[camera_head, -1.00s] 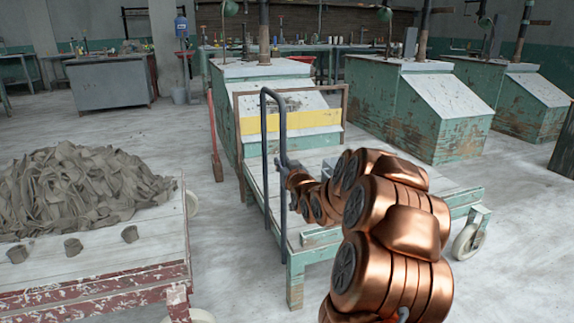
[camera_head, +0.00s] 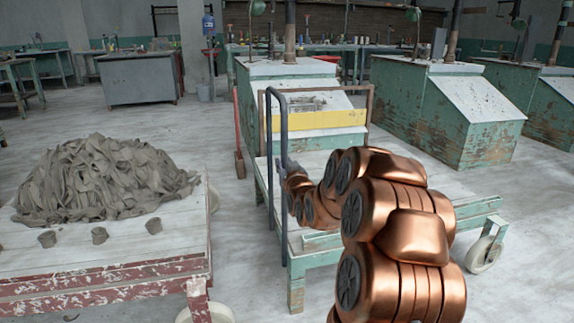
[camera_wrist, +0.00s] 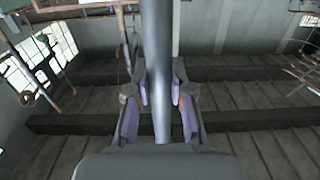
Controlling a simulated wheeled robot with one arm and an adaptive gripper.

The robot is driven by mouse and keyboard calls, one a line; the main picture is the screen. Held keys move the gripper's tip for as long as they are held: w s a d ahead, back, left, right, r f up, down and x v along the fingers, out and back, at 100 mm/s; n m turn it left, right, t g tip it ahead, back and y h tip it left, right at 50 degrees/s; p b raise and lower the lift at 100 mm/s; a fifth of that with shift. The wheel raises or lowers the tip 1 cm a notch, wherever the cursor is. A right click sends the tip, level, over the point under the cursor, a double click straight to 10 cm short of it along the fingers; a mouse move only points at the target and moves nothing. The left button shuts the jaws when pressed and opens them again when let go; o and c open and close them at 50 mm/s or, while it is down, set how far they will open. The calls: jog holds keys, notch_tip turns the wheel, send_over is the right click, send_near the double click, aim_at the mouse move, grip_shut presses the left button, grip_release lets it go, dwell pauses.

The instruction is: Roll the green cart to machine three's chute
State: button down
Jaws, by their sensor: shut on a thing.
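The green cart (camera_head: 296,262) has a pale plank deck, chipped green side rails and a tall dark handle (camera_head: 284,120) at its near left end. My gripper (camera_head: 287,163) is at the handle, and my copper arm hides much of the deck. In the wrist view, my gripper (camera_wrist: 160,100) is shut on the handle's upright bar (camera_wrist: 160,50). Several green machines with sloped pale lids stand beyond: one behind the cart (camera_head: 251,100), another to its right (camera_head: 400,110). I see no number, so I cannot tell which is machine three.
A yellow-banded frame (camera_head: 318,119) stands before the nearest machine. A red-handled tool (camera_head: 239,140) leans beside that machine. Bare floor (camera_head: 250,220) separates the carts.

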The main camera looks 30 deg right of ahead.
jog(key=shift+d, duration=0.15)
jog(key=w+a+p, duration=0.1)
jog(key=w+a, duration=0.1)
jog(key=a, duration=0.5)
jog(key=shift+w+a+p, duration=0.25)
jog(key=shift+p, duration=0.15)
jog(key=shift+d, duration=0.1)
jog(key=c, duration=1.4)
grip_release()
jog(key=o, duration=1.1)
jog(key=shift+s, duration=0.1)
